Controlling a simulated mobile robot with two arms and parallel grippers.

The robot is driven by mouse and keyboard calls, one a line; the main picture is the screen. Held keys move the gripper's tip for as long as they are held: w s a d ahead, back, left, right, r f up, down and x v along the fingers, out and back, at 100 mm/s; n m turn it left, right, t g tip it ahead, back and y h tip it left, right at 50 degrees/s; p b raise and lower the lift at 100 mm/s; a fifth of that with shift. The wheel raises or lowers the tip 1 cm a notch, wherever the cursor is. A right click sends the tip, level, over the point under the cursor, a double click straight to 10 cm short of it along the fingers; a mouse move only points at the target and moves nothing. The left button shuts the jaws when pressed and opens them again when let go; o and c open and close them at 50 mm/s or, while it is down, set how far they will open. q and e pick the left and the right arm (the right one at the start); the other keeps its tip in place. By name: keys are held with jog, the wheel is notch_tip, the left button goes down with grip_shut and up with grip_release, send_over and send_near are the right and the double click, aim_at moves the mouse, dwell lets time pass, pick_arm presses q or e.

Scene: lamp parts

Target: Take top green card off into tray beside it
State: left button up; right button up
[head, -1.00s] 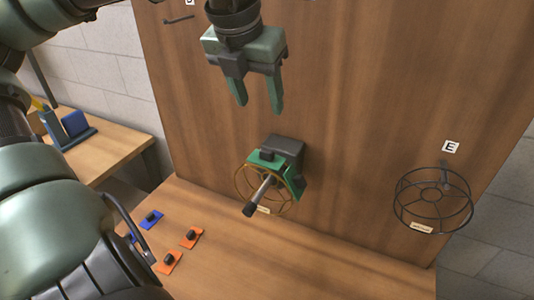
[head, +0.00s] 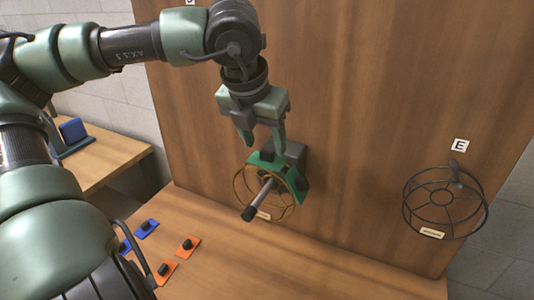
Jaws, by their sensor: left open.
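A green card (head: 255,161) with a dark knob sits on top of a dark fixture (head: 294,152) on the wooden panel. A second green piece (head: 299,188) is on its lower right side. A grey rod with a dark end (head: 257,201) sticks out in front, with a yellow-brown wire ring (head: 237,190) around it. My left gripper (head: 264,146) is open, fingers pointing down. Its fingertips are close above the top card, about either side of its knob; I cannot tell whether they touch. I see no plain tray; a dark wire basket (head: 408,212) hangs at right. My right gripper is not in view.
The basket hangs under a label E (head: 460,145). Blue cards (head: 147,227) and orange cards (head: 188,246) with dark knobs lie on the wooden bench (head: 310,270) at lower left. The bench's middle is clear. A side table (head: 105,154) with a blue object stands at left.

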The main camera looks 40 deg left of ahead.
aim_at(266, 152)
pick_arm(q)
jog(key=shift+x, duration=1.35)
grip_shut()
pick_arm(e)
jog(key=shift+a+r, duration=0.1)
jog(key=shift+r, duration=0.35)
pick_arm(q)
jog(key=shift+r, duration=0.15)
